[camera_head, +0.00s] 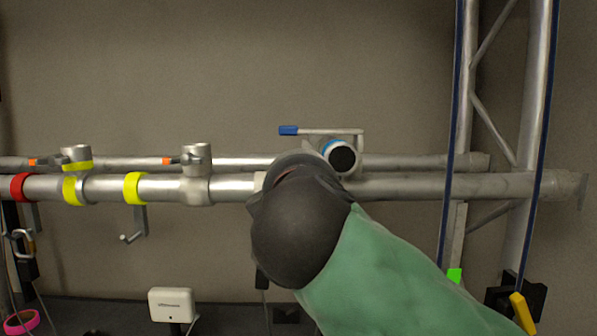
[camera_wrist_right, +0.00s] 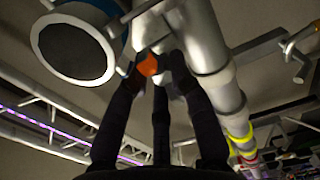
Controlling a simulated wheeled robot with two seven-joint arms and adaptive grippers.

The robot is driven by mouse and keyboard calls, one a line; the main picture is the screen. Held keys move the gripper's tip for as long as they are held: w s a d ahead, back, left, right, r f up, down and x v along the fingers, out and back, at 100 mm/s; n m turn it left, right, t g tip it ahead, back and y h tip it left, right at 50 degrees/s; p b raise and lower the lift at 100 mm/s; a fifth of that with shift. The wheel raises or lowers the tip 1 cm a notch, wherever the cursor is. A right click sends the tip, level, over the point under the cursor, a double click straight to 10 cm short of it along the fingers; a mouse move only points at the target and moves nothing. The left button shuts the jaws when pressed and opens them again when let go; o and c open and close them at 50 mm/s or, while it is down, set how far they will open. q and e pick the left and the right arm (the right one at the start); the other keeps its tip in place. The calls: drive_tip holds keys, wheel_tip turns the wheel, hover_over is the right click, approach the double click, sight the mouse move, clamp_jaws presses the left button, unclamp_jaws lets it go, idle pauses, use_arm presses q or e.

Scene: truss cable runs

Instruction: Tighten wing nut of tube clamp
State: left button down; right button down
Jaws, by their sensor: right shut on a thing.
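My right arm (camera_head: 300,225) comes in from the lower right in the head view and covers the tube clamp and my right gripper there. In the right wrist view my right gripper (camera_wrist_right: 160,78) has its dark fingers closed around the wing nut (camera_wrist_right: 148,66), of which an orange part shows. The rest of the nut is hidden between the fingers. The silver tube (camera_wrist_right: 205,40) runs just beside the fingertips. My left gripper is not in view.
A black-faced cylinder with a blue ring (camera_head: 341,157) sits close behind my wrist, below a blue-tipped handle (camera_head: 289,130). It looms large in the wrist view (camera_wrist_right: 72,50). Other clamps (camera_head: 196,160) with orange-tipped parts sit left along the tubes. A truss (camera_head: 535,120) stands right.

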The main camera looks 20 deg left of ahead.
drive_tip(key=shift+f, duration=0.15)
drive_tip(key=c, duration=1.1)
unclamp_jaws()
